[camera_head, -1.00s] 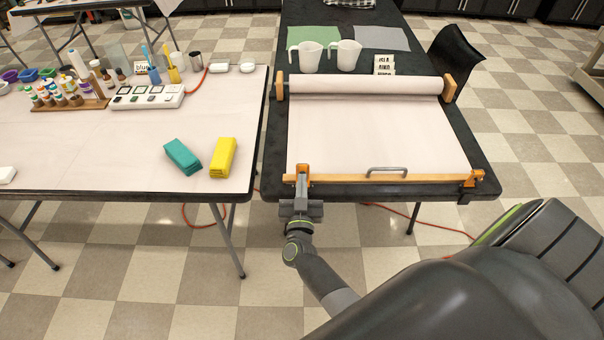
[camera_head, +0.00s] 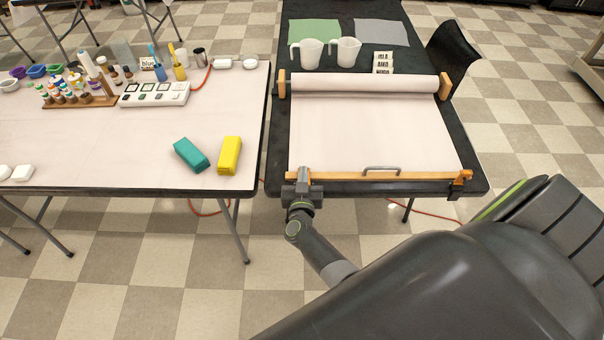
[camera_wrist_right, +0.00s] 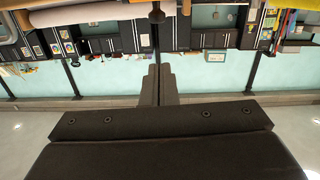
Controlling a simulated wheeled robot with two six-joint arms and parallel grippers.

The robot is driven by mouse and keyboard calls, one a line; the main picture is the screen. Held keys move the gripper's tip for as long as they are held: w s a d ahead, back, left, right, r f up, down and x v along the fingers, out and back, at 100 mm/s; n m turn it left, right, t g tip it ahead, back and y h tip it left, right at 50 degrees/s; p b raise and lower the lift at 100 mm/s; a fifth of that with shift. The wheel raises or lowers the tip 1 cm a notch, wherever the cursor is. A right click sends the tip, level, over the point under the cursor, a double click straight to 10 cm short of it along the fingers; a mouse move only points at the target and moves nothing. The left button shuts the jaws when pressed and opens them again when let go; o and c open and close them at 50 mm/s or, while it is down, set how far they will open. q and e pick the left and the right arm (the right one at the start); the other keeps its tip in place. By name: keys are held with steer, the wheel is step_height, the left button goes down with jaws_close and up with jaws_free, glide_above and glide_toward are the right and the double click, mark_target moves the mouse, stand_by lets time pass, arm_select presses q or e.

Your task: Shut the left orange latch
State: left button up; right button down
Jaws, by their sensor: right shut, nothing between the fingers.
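The wooden bar (camera_head: 345,176) lies across the near edge of the black table, over the white paper. My right gripper (camera_head: 304,173) is shut and empty at the bar's left end. It covers most or all of the left orange latch, so I cannot tell how that latch stands. The right orange latch (camera_head: 461,178) shows at the bar's other end. My left gripper is out of view.
A metal handle (camera_head: 381,169) sits on the bar. The paper roll (camera_head: 363,84) is at the back, with two white jugs (camera_head: 327,52) beyond it. A second table (camera_head: 90,165) at left holds a teal block (camera_head: 191,155) and a yellow block (camera_head: 230,155). A gap separates the tables.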

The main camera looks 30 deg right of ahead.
arm_select(q)
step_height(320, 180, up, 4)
steer(key=p, duration=0.3)
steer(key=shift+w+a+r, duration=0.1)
arm_select(e)
steer(key=s+a+r, duration=0.4)
steer(key=s+r, duration=0.2)
steer(key=r, duration=0.2)
steer(key=shift+s+a+r, duration=0.2)
steer(key=shift+s+r, duration=0.05)
steer(key=shift+r, duration=0.05)
